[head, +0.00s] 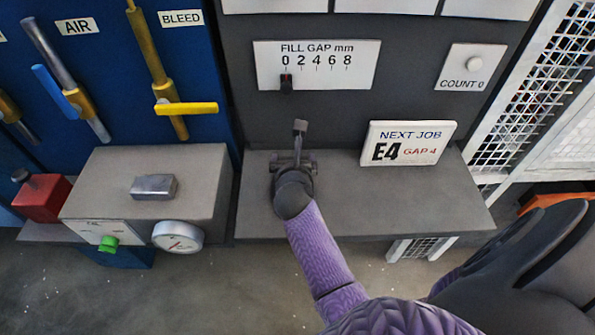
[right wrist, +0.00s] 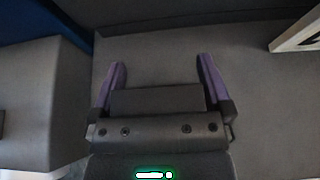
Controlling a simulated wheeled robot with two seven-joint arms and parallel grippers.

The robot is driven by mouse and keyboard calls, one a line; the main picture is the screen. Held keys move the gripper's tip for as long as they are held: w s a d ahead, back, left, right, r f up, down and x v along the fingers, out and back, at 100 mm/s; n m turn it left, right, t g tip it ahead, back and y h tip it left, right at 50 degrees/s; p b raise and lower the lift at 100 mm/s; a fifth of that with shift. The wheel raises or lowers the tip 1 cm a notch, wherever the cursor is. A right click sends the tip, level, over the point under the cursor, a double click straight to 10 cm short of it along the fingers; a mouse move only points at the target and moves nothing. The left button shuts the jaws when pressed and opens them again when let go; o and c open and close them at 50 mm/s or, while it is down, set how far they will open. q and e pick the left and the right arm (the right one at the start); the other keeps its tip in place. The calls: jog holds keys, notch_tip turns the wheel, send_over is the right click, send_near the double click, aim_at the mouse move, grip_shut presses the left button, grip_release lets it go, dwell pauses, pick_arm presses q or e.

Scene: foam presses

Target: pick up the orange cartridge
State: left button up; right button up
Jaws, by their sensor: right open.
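I cannot make out an orange cartridge in either view. My right gripper (head: 296,150) is over the grey shelf (head: 410,205), in front of the dark panel, seen from above and behind. In the right wrist view its two purple fingers (right wrist: 161,64) stand wide apart, with bare grey surface beyond their tips and nothing held. My left gripper is not in view.
A white job card (head: 408,143) reading "E4 GAP 4" stands on the shelf, right of my gripper. A grey press box (head: 205,185) with a metal block (head: 154,187), gauge (head: 178,236) and green knob (head: 108,243) stands left. An orange-brown edge (head: 555,198) shows far right.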

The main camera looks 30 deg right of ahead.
jog(key=shift+s+a+r, duration=0.25)
jog(key=shift+s, duration=0.05)
jog(key=shift+c, duration=0.4)
jog(key=shift+f, duration=0.1)
jog(key=c, duration=0.9)
